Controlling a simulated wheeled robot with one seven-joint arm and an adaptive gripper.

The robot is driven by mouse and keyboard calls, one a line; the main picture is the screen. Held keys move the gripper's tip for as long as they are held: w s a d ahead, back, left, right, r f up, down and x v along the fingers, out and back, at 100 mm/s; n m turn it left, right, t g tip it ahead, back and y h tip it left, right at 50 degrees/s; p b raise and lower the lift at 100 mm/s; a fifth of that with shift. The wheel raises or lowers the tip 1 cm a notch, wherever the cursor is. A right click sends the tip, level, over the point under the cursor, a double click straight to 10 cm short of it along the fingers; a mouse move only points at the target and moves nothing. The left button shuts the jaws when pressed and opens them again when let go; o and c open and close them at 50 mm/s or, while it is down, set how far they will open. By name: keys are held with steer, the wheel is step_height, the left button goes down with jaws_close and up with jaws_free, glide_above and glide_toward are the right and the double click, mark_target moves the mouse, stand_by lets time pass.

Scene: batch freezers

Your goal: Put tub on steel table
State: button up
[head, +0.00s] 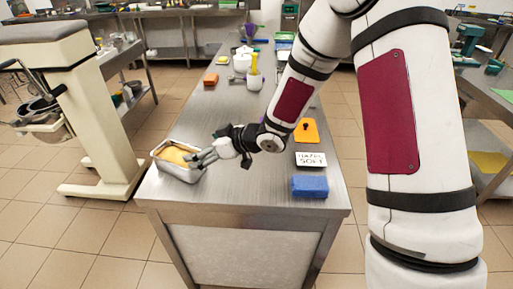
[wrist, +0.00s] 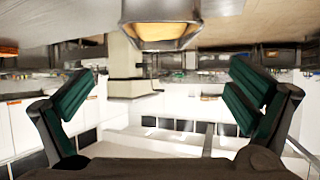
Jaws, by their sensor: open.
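The steel tub (head: 181,175), with tan contents, sits on the near left corner of the steel table (head: 228,190). My gripper (head: 199,158) is at the tub's right side in the head view, level with its rim. In the wrist view my gripper (wrist: 165,100) has its two fingers spread wide with nothing between them. The tub also shows in the wrist view (wrist: 160,12), at the top edge, beyond the fingers and partly cut off. I cannot tell from the head view whether a fingertip touches the tub.
A blue block (head: 310,187), a lettered white card (head: 311,159) and an orange item (head: 306,130) lie along the table's right side. An orange-brown block (head: 210,79), a white pot (head: 242,62) and a yellow-topped bottle (head: 254,75) stand farther back. The table's middle left is clear.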

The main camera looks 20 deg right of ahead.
steer(key=s+d+r+m+h, duration=0.3)
steer(key=s+d+r+h, duration=0.2)
steer(key=d+r, duration=0.3)
steer(key=s+d+r+m+h, duration=0.3)
steer(key=s+d+r+h, duration=0.2)
steer(key=d+r, duration=0.35)
steer(key=s+r+m+g, duration=0.2)
steer(key=s+r+m, duration=0.1)
steer(key=s, duration=2)
steer(key=shift+m+g+y, duration=0.3)
steer(key=shift+g+y, duration=0.1)
